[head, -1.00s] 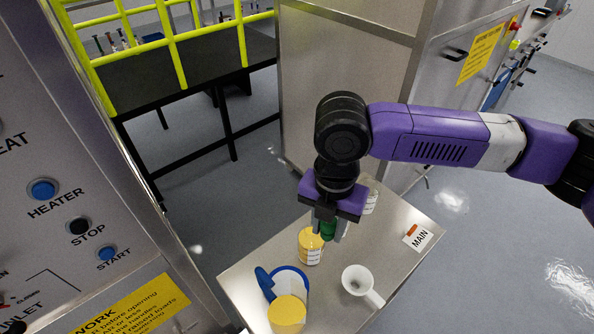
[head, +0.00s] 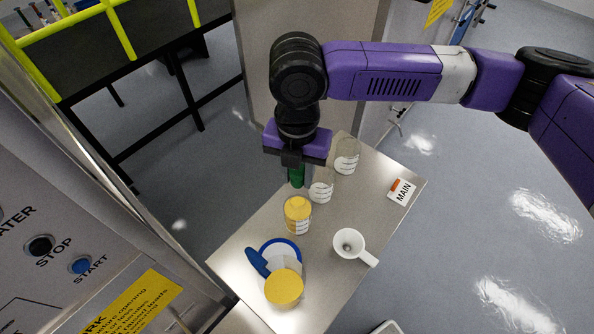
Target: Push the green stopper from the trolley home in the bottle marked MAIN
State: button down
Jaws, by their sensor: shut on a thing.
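My gripper (head: 297,176) is shut on the green stopper (head: 297,180) and holds it above the steel trolley (head: 375,215), near the trolley's far left edge. A card reading MAIN (head: 402,192) with an orange mark is at the trolley's right edge. Two clear bottles with white labels stand at the far end: one clear bottle (head: 321,190) just right of the stopper, another clear bottle (head: 346,158) farther back. A bottle with yellow contents (head: 297,213) stands nearer. I cannot tell which bottle the card marks. The stopper's lower end seems clear of the bottles.
A white cup with a handle (head: 350,244) stands on the trolley. A control panel (head: 60,250) rises at left, and a steel cabinet (head: 260,40) stands behind. Open floor lies right.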

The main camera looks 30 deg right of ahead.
jog(key=shift+f+b, duration=1.55)
jog(key=shift+f, duration=1.1)
jog(key=shift+f, duration=0.85)
jog(key=c, duration=1)
grip_release()
jog(key=shift+o, duration=0.2)
notch_tip(320, 180, up, 8)
jog(key=shift+f+b, duration=0.1)
jog(key=shift+b, duration=0.4)
